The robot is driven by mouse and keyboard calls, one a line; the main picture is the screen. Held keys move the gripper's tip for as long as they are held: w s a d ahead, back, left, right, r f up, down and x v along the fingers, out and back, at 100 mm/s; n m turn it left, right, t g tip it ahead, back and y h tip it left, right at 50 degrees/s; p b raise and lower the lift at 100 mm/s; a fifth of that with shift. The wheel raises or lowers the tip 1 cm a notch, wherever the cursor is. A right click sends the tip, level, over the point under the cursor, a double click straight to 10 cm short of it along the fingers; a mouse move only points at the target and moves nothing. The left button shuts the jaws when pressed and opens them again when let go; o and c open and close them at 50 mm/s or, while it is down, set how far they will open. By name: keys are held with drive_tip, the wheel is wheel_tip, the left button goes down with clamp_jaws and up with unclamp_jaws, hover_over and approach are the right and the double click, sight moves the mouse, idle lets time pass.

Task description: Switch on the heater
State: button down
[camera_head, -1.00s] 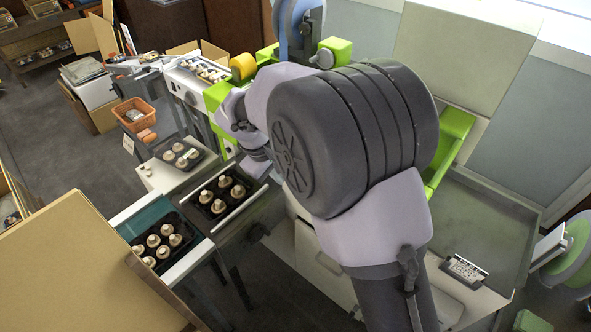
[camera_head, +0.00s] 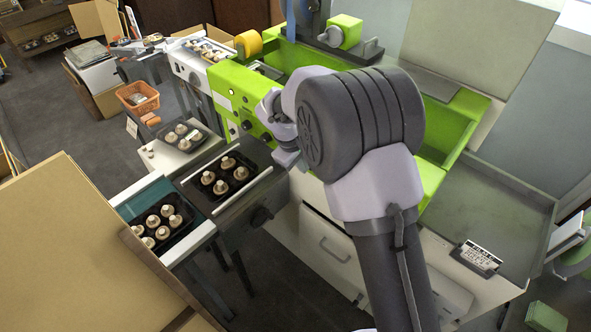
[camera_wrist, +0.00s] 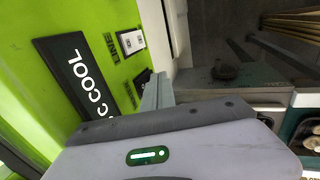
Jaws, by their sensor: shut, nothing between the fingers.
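The green machine (camera_head: 235,90) stands at the centre of the head view, with small dark knobs or switches on its front panel. In the wrist view its green panel (camera_wrist: 98,30) carries a black label (camera_wrist: 72,75) reading "C COOL", a smaller "LINE" label (camera_wrist: 122,62) and a white plate (camera_wrist: 131,41). A small dark part (camera_wrist: 142,78) on the panel is partly hidden behind my fingers; I cannot tell if it is the heater switch. My gripper (camera_wrist: 157,88) is shut and empty, close in front of the panel. I cannot tell whether it touches.
A black tray of mushrooms (camera_head: 203,189) sits on the dark plate (camera_head: 212,208) in front of the machine, below my wrist. A second tray (camera_head: 182,231) is nearer. A cardboard sheet (camera_head: 70,230) fills the lower left. A metal table (camera_head: 480,215) is at right.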

idle(0.3)
drive_tip(key=shift+w+d+f+p, duration=0.1)
drive_tip(key=shift+w+d+p, duration=0.1)
drive_tip(key=shift+p, duration=0.15)
